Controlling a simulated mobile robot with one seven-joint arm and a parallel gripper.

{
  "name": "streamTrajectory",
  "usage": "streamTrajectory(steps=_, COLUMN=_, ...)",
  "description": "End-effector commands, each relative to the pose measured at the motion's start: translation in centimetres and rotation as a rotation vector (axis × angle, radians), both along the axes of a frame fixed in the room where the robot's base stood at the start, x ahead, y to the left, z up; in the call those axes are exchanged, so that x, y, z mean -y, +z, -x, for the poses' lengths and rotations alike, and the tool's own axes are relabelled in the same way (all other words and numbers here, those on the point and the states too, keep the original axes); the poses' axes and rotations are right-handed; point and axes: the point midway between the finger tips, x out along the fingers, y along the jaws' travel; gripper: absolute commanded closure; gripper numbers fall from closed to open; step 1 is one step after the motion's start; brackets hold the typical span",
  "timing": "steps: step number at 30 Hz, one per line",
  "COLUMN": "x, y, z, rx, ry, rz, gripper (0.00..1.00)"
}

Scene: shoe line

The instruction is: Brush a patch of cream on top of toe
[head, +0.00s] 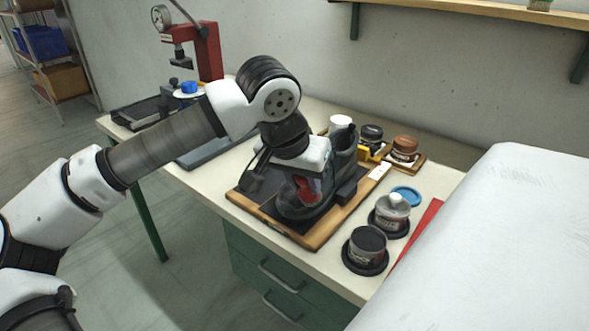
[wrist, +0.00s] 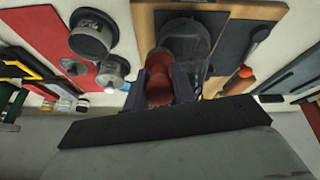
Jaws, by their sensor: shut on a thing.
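A dark boot (head: 343,158) stands on a wooden board (head: 312,241) with a dark mat. Its toe shows below my gripper in the head view, and a dark rounded shape that looks like the toe (wrist: 188,38) lies beyond the fingers in the wrist view. My gripper (head: 305,184) is over the front of the boot. In the wrist view my gripper (wrist: 159,90) is shut on a red object (wrist: 158,78), seemingly the brush handle. The bristles are hidden, so I cannot tell whether they touch the toe. No cream patch is discernible on the toe.
A dark-topped tin (head: 367,247) and a tin with a white top (head: 391,213) stand right of the board, near a blue lid (head: 407,194) and a red mat (head: 418,232). Black (head: 371,134) and brown (head: 404,147) tins stand behind. A red press (head: 208,52) is at back left.

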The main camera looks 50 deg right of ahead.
Motion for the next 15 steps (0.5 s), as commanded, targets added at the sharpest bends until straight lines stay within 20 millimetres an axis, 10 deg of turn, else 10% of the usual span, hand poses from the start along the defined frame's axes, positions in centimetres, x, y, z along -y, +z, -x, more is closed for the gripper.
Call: streamTrajectory(steps=15, x=0.0, y=0.1, z=-0.8, rx=0.000, ry=0.006, rz=0.002, gripper=0.97)
